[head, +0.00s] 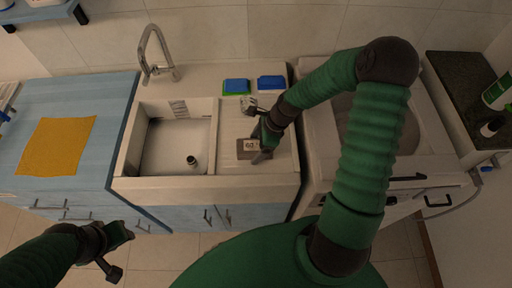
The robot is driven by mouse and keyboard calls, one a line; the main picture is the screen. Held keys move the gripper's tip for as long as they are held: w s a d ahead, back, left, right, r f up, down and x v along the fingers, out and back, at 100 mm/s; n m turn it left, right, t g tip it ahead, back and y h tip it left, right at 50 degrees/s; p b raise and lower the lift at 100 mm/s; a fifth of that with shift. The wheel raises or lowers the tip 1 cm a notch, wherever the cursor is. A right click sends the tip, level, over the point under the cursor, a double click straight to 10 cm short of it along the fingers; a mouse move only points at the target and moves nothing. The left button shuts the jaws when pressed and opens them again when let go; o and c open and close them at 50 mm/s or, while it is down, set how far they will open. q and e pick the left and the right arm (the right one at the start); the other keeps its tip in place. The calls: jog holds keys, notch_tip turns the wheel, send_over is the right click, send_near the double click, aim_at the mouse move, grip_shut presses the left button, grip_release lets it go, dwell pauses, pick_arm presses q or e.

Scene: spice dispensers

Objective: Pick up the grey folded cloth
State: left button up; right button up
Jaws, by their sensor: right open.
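A small grey-brown item (246,146) with a pale label reading something like "60" lies on the white drainboard right of the sink basin. It is the only greyish flat thing beside my gripper; I cannot tell whether it is a folded cloth. My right gripper (261,151) reaches down from the right, open, at the item's right side and partly over it. Whether it touches is not clear. My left gripper (121,235) is low at the left, in front of the cabinets, away from the item. Its jaws are too small to read.
A sink basin (151,150) with a tap (156,55) lies left of the drainboard. Two blue sponge-like blocks (236,86) (270,82) lie behind. An orange cloth (57,146) lies on the blue counter (100,95). A white appliance (318,160) stands at right.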

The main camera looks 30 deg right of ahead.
jog(key=shift+w+a+f, duration=0.15)
jog(key=shift+a+f, duration=0.05)
jog(key=shift+f, duration=0.05)
jog(key=shift+a, duration=0.1)
jog(key=shift+a+r, duration=0.15)
jog(key=shift+r, duration=0.05)
jog(key=shift+c, duration=1.4)
pick_arm(q)
jog(key=shift+a, duration=0.35)
pick_arm(e)
jog(key=c, duration=1.3)
jog(key=shift+o, duration=0.2)
